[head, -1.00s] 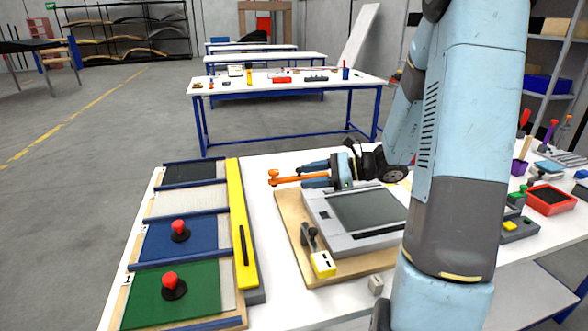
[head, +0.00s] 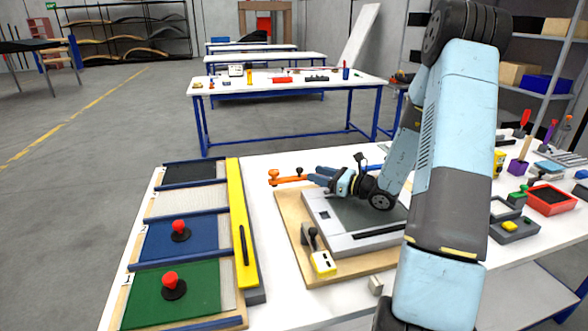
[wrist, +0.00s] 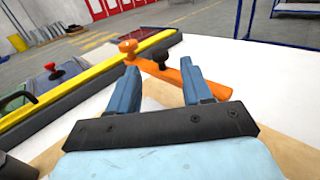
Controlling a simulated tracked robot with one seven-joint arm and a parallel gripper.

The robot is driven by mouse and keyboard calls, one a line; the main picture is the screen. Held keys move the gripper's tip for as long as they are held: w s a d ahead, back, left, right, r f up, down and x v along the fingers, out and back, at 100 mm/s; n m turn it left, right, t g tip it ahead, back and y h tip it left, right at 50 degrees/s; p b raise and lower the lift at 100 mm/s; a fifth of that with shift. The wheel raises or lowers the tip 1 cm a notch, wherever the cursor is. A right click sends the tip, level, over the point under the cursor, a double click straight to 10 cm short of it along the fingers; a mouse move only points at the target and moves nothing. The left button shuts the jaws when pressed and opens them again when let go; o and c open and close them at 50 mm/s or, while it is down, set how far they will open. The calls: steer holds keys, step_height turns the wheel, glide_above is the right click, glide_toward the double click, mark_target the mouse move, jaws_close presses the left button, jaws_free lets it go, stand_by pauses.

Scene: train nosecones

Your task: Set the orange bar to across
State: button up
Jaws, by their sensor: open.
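The orange bar (head: 287,181) lies near the far left corner of the wooden board, its knobbed end pointing left toward the yellow strip. In the wrist view the orange bar (wrist: 176,76) runs slantwise from an orange knob at its far left end to beside my right finger, with a black knob on it. My gripper (head: 314,174) is open at the bar's right end. In the wrist view my gripper (wrist: 158,80) has its two blue fingers apart, with part of the bar showing between them. I cannot tell whether the right finger touches it.
A grey panel device (head: 343,243) sits on the wooden board (head: 295,235) under my arm, with a yellow-ended lever (head: 322,262) at its front left. The yellow strip (head: 241,215) and the coloured panels with red knobs lie left. White table shows between strip and board.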

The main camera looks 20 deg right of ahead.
mark_target(299, 174)
steer(key=x, duration=0.9)
steer(key=shift+w+a, duration=0.1)
steer(key=shift+c, duration=0.2)
jaws_close()
steer(key=shift+a, duration=0.1)
